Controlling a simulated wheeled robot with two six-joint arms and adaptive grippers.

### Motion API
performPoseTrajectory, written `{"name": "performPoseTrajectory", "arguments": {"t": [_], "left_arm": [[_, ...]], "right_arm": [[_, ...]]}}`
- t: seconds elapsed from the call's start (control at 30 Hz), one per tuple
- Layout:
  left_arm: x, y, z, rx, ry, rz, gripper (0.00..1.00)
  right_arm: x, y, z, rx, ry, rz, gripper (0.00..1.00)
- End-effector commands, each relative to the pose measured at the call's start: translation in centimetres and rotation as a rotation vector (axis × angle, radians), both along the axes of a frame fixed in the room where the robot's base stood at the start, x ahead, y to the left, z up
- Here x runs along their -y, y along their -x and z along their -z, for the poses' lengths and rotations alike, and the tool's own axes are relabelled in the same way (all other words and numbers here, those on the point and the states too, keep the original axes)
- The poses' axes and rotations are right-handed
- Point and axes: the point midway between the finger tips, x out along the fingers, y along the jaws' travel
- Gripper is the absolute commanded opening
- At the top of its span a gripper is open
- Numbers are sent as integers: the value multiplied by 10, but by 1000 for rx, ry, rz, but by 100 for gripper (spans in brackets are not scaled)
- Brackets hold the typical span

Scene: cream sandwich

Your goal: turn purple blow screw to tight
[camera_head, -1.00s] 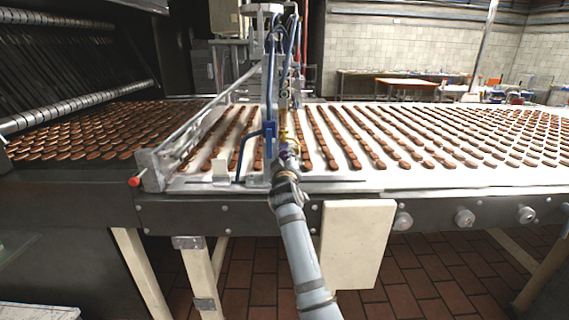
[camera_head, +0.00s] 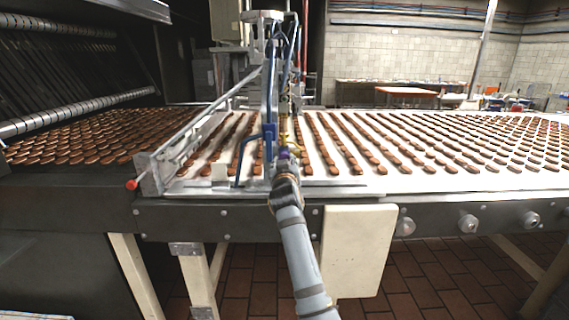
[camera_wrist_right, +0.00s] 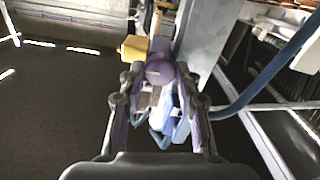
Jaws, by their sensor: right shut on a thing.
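The purple blow screw (camera_wrist_right: 159,72) is a round purple knob at the upper middle of the right wrist view, between my fingertips. In the head view, a small purple patch of it (camera_head: 283,153) shows just above my right gripper (camera_head: 284,168). My right gripper also shows in the wrist view (camera_wrist_right: 158,82), with one finger on each side of the knob, shut on it. The contact faces are partly hidden. My left gripper is out of view.
A yellow fitting (camera_wrist_right: 135,48) sits just left of the knob. A blue bent handle (camera_head: 250,155) stands close to my right gripper. The conveyor (camera_head: 340,184) carries rows of brown biscuits. A cream box (camera_head: 358,250) hangs below its front edge.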

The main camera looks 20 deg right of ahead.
Motion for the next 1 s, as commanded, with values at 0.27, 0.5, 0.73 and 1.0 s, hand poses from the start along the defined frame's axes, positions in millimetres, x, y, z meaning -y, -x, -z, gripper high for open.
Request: {"name": "performPoseTrajectory", "arguments": {"t": [0.27,0.5,0.73,1.0], "left_arm": [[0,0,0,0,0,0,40],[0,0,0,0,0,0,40],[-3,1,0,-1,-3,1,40],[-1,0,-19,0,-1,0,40]], "right_arm": [[0,0,-5,9,1,-1,34],[0,0,-3,5,1,-1,43],[0,0,-1,3,2,-1,43],[0,0,-5,-69,239,-1,43]]}}
